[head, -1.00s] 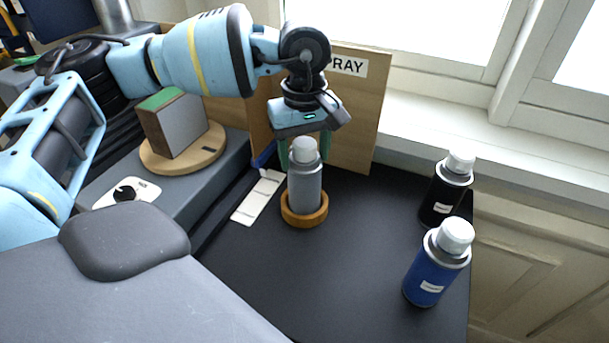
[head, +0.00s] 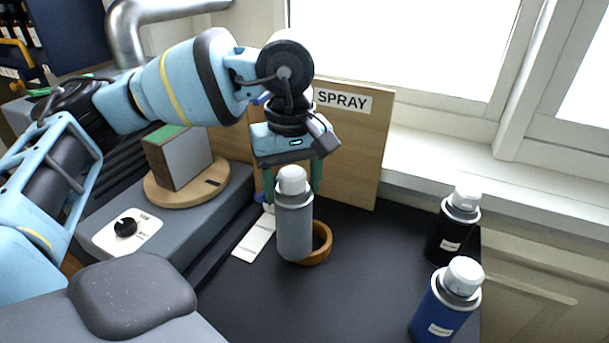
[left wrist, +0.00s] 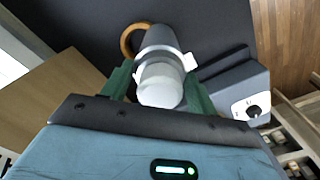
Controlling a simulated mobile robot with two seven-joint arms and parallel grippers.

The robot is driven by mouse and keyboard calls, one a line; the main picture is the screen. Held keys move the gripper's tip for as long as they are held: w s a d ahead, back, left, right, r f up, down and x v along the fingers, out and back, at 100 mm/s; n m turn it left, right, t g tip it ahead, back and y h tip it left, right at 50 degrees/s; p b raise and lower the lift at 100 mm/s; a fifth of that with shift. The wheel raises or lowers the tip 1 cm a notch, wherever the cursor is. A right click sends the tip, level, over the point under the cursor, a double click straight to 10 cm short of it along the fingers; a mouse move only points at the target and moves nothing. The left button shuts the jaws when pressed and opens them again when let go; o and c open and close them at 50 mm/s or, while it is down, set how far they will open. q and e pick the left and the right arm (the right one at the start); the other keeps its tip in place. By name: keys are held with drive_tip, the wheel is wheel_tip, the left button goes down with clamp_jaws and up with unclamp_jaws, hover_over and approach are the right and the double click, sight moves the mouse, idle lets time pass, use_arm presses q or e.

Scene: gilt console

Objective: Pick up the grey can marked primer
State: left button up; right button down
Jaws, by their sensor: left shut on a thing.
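The grey can (head: 294,225) with a white cap is upright in the head view, in front of a wooden ring (head: 321,245). My left gripper (head: 292,182) is shut on it from above and behind, with a green finger on each side near the cap. The can appears raised and out of the ring. In the left wrist view the can (left wrist: 161,40) sits between the fingers, and the ring (left wrist: 126,42) shows empty beside it. No primer marking can be read on the can's visible side. My right gripper is not in view.
A black can (head: 452,228) and a blue can (head: 447,302) stand at the right of the dark table. A wooden board (head: 358,150) marked SPRAY stands behind. A round wooden turntable (head: 165,193) holds a block at left. Bare tabletop lies at front centre.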

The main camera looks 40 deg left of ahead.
use_arm(q)
drive_tip(key=s+r, duration=0.1)
drive_tip(key=s, duration=1)
drive_tip(key=shift+s+d+b, duration=0.25)
drive_tip(key=shift+s+b, duration=0.05)
drive_tip(key=shift+b, duration=0.15)
